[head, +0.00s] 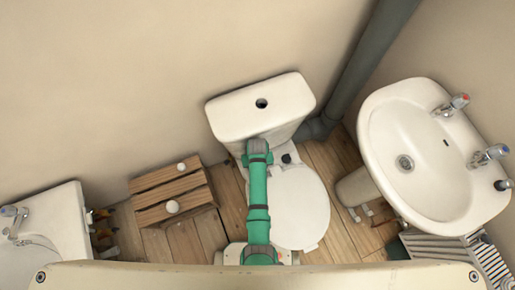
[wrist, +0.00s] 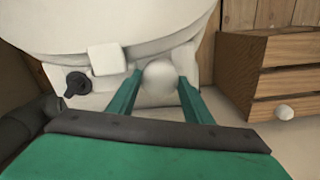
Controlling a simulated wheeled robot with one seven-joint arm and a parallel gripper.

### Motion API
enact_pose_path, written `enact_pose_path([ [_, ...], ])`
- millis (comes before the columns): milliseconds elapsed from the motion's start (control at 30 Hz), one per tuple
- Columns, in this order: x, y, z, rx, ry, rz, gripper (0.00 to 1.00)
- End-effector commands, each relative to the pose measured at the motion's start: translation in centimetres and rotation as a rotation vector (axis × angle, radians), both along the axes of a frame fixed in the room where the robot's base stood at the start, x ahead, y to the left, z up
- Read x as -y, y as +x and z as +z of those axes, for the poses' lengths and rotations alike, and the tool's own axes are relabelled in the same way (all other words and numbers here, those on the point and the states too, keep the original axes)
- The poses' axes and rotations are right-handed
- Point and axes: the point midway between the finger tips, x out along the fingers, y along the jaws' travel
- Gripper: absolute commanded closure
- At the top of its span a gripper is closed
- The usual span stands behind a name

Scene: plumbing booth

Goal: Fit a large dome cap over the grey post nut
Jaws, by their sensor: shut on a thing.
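My gripper (wrist: 160,74) has its two green fingers shut on a white dome cap (wrist: 159,84), seen in the wrist view at the back of the toilet. I cannot tell whether the cap touches what lies below it. The grey post nut (wrist: 77,85) is a dark knob with a side lug, left of the cap and beside a white block (wrist: 106,59) under the seat edge. The nut is uncovered and apart from the cap. In the head view the nut (head: 287,158) shows right of my green arm; my fingers and the cap are hidden there.
The toilet seat (head: 303,208) lies in front of the cistern (head: 262,106). A wooden drawer unit (wrist: 272,62) with white knobs stands to one side. A dark pipe (head: 368,65) runs down behind, and a washbasin (head: 425,165) stands right.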

Motion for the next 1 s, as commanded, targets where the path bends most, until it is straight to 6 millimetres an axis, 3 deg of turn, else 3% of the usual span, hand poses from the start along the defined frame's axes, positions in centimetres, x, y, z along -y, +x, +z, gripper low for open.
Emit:
enact_pose_path([
  [33, -0.11, -0.23, -0.23, -0.004, 0.001, 0.002, 0.82],
  [67, -0.12, -0.24, -0.23, -0.004, 0.002, 0.002, 0.47],
  [133, -0.1, -0.23, -0.24, -0.004, 0.001, 0.002, 0.32],
  [1000, 0.29, -0.37, -0.29, -0.007, -0.004, -0.003, 0.32],
])
